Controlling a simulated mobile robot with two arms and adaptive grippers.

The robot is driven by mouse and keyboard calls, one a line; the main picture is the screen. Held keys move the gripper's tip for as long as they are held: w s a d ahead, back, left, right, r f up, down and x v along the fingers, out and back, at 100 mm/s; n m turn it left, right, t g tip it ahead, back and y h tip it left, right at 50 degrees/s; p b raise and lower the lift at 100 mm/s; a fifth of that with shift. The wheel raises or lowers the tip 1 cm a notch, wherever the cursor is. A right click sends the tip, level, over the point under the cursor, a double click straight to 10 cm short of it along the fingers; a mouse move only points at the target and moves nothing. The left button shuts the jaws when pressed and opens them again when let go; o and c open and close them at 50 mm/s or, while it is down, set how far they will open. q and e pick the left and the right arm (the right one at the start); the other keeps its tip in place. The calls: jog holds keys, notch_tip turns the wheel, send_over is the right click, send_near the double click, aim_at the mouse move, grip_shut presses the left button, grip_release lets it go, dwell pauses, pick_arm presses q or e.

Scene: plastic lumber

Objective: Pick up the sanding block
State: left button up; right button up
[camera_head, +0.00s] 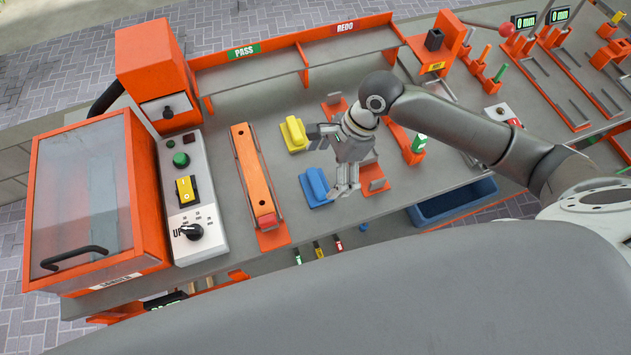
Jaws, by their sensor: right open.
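Two handled blocks lie on the grey bench, and I cannot tell for sure which is the sanding block. The yellow one (293,134) is farther back, and the blue one (315,187) is nearer. My right gripper (326,166) is wide open and empty above the bench, just right of both blocks. One finger reaches left near the yellow block and the other hangs down beside the blue block. I cannot tell whether either finger touches a block. My left gripper is not in view.
An orange bar fixture (254,175) stands left of the blocks, with a control panel (191,199) and a clear-lidded orange box (85,190) beyond it. A PASS/REDO shelf (250,82) runs along the back. A blue bin (452,201) sits at the front right.

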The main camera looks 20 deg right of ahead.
aim_at(318, 181)
jog(key=shift+w+a+f, duration=0.1)
jog(key=shift+a+f, duration=0.15)
jog(key=shift+f, duration=0.4)
jog(key=p+x, duration=0.1)
jog(key=x, duration=0.3)
jog(key=shift+a+f, duration=0.15)
jog(key=shift+a, duration=0.05)
jog(key=shift+a+f, duration=0.1)
jog(key=shift+f, duration=0.2)
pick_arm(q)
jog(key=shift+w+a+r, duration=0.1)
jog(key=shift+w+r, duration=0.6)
pick_arm(e)
jog(key=shift+c, duration=0.4)
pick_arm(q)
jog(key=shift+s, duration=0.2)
pick_arm(e)
jog(key=c, duration=1)
